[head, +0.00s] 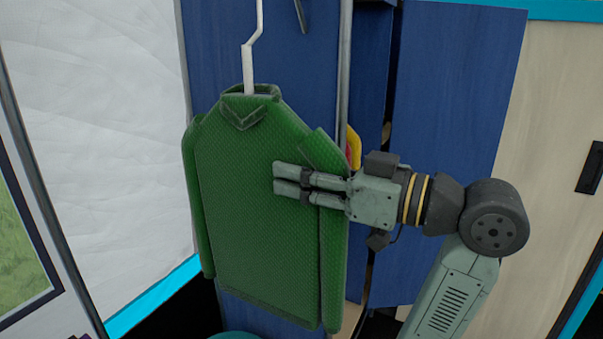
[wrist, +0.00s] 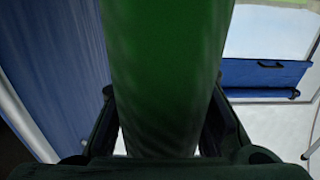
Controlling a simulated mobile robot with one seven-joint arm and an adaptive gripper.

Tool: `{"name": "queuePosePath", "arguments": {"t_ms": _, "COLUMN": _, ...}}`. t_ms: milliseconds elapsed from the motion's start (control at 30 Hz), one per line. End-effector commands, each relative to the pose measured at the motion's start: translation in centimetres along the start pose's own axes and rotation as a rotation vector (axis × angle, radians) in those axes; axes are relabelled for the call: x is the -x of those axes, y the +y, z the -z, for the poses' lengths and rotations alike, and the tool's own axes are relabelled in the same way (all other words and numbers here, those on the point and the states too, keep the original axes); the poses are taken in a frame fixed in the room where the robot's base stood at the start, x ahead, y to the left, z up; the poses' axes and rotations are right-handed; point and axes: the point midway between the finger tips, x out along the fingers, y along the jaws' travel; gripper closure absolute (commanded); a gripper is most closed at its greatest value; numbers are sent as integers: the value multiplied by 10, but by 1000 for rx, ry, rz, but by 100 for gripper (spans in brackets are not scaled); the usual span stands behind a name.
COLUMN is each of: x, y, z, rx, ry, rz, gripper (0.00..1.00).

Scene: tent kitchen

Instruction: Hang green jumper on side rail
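The green jumper (head: 255,190) hangs upright on a hanger with a white hook (head: 248,65) in the head view. The hook runs up out of the picture, so its top end is hidden. My gripper (head: 283,180) reaches in from the right, with fingers across the jumper's right half. In the wrist view the jumper (wrist: 165,70) fills the space between my two fingers (wrist: 165,125), which appear shut on it. I cannot make out a side rail for certain; a thin grey upright bar (head: 344,60) stands behind the jumper.
Blue panels (head: 450,110) stand behind the jumper and my arm. A pale wooden door with a black handle (head: 590,168) is at the right. A white tent wall (head: 100,120) is at the left. A red and yellow thing (head: 353,147) shows just behind the jumper's right shoulder.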

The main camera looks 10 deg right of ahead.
Motion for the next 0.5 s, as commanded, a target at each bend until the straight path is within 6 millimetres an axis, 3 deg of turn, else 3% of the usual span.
{"name": "queuePosePath", "arguments": {"t_ms": 267, "x": 0, "y": 0, "z": 0, "rx": 0, "ry": -1, "rz": 0, "gripper": 50}}
{"name": "queuePosePath", "arguments": {"t_ms": 500, "x": 0, "y": 0, "z": -1, "rx": 0, "ry": -2, "rz": 1, "gripper": 49}}
